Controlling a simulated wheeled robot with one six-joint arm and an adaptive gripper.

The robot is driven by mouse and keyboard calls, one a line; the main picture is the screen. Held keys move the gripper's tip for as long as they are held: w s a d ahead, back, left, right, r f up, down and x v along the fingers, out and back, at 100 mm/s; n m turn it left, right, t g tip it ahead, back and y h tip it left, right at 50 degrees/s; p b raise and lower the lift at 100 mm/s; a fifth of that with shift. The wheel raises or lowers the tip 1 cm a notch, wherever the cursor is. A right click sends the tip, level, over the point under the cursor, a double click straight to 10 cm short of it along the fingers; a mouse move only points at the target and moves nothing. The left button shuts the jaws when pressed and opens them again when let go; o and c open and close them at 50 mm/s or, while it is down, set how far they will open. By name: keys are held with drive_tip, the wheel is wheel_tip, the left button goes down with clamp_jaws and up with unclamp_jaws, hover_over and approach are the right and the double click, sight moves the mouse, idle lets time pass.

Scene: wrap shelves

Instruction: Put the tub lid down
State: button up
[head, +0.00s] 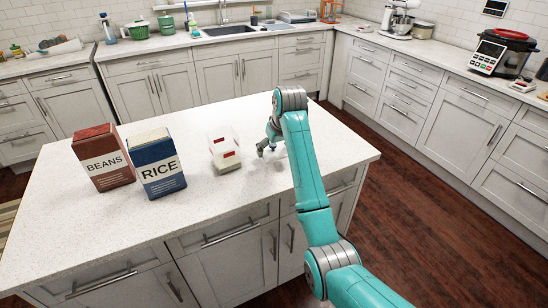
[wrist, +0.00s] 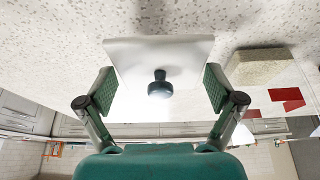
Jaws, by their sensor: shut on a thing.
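The tub lid (wrist: 150,58) is a white square plate with a dark round knob in its middle. In the wrist view my gripper (wrist: 159,89) has its two green-padded fingers at opposite side edges of the lid, shut on it, with the knob between them. In the head view my gripper (head: 267,144) is low over the island, right of the tub, and the lid is hard to make out against the pale top. The open tub (head: 225,151) is whitish with red labels.
The speckled white island top (head: 90,222) carries a brown BEANS box (head: 103,158) and a blue RICE box (head: 158,163), both upright, left of the tub. The front of the top is clear, and its right edge is near my arm.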

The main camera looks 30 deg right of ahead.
sight(275, 154)
drive_tip(key=shift+f, duration=1.8)
drive_tip(key=shift+f, duration=0.15)
drive_tip(key=o, duration=0.7)
drive_tip(key=shift+c, duration=0.2)
